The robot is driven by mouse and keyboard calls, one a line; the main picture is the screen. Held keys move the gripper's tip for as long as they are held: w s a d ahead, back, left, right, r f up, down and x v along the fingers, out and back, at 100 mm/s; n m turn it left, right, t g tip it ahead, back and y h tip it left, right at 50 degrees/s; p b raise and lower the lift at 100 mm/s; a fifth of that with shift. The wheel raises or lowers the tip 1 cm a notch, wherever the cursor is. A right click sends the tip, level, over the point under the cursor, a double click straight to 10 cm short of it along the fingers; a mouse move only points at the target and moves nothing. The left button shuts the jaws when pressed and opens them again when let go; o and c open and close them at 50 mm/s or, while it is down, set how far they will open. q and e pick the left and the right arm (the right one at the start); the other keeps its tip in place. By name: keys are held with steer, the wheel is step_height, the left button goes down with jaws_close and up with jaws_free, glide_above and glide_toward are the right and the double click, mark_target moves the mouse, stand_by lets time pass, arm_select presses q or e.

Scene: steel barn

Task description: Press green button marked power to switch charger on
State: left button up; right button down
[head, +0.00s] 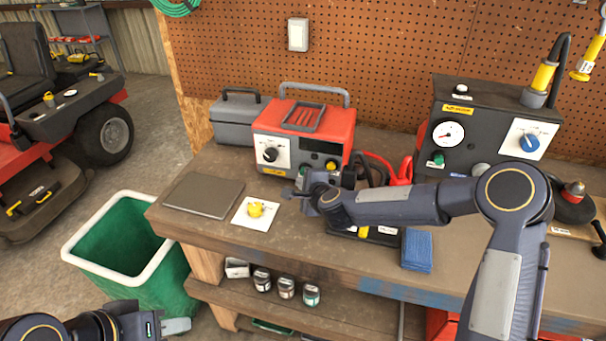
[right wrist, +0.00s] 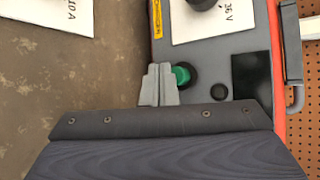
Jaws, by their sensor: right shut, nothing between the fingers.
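The charger (head: 341,133) is a red box with a grey front panel, a black dial and a grey handle, standing on the bench. My right gripper (head: 292,191) is shut and empty at the charger's lower front. In the right wrist view its fingertips (right wrist: 160,84) overlap the button's left edge; I cannot tell whether they touch it. My left gripper (head: 176,326) is low at the left, away from the bench, its jaw opening unclear.
A black panel box (head: 475,125) with a gauge, a blue dial and another green button stands to the right. A white card with a yellow knob (head: 255,210) and a grey plate (head: 203,195) lie left of my right gripper. A green bin (head: 118,285) stands beside the bench.

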steer(key=shift+w, duration=0.15)
steer(key=shift+w+d, duration=0.15)
steer(key=shift+w, duration=0.15)
steer(key=shift+w+d, duration=0.2)
steer(key=shift+w, duration=0.45)
stand_by(0.8)
steer(key=shift+s, duration=0.1)
steer(key=shift+s+a+b, duration=0.2)
steer(key=shift+s+b, duration=0.1)
steer(key=shift+s, duration=0.25)
steer(key=shift+s+a+b, duration=0.15)
steer(key=shift+s+b, duration=0.1)
steer(key=shift+s, duration=0.25)
steer(key=shift+s+a+f+b, duration=0.1)
steer(key=shift+s+a+b, duration=0.15)
steer(key=shift+s, duration=0.4)
steer(key=shift+s+a+r+b, duration=0.1)
steer(key=shift+s+a+b, duration=0.1)
steer(key=shift+s+b, duration=0.35)
steer(key=shift+s+a+f+b, duration=0.1)
steer(key=shift+s+a+b, duration=0.1)
steer(key=shift+s, duration=0.55)
steer(key=shift+s+a, duration=0.3)
steer(key=shift+s, duration=0.6)
